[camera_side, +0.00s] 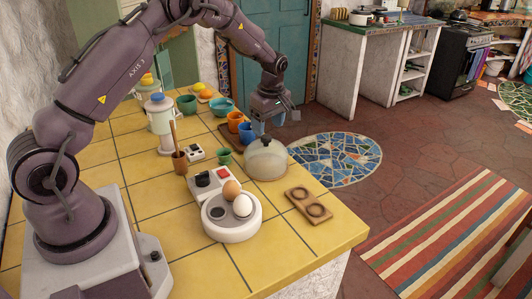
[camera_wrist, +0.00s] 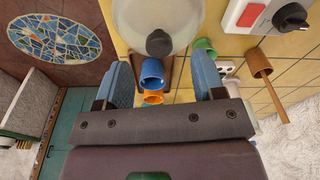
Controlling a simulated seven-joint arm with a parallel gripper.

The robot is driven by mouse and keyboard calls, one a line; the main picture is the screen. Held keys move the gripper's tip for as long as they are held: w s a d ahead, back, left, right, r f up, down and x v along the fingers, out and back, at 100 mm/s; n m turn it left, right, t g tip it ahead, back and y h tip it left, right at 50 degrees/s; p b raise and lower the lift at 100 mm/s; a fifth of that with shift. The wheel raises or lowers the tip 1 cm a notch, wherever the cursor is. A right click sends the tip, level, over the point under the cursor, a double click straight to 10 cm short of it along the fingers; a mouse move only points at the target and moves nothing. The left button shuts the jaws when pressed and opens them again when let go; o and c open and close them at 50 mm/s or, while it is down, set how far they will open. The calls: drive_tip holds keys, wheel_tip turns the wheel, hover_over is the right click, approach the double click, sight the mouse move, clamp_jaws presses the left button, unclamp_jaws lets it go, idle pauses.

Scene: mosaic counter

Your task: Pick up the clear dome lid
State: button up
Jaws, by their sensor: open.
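The clear dome lid (camera_side: 268,163) with a dark knob sits on the yellow tiled counter near its far edge in the side view. In the wrist view the dome lid (camera_wrist: 183,22) is at the top centre, its round knob (camera_wrist: 159,43) just beyond the fingertips. My gripper (camera_side: 277,121) is above and behind the lid in the side view, apart from it. In the wrist view my gripper (camera_wrist: 163,66) is open, its two blue fingers wide apart with nothing held between them.
A blue cup (camera_side: 246,133) and an orange cup (camera_side: 235,120) stand on a wooden tray close to my gripper. A green cup (camera_side: 224,156) is left of the lid. A white egg cooker (camera_side: 232,229) with eggs and a wooden two-hole holder (camera_side: 308,204) are nearer the front.

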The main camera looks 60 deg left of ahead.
sight(266, 137)
drive_tip(key=shift+a+f, duration=0.15)
drive_tip(key=shift+f, duration=0.75)
drive_tip(key=shift+a+f, duration=0.2)
drive_tip(key=shift+f, duration=0.7)
drive_tip(key=shift+a+f, duration=0.15)
drive_tip(key=shift+f, duration=0.75)
clamp_jaws()
drive_tip(key=shift+r, duration=0.1)
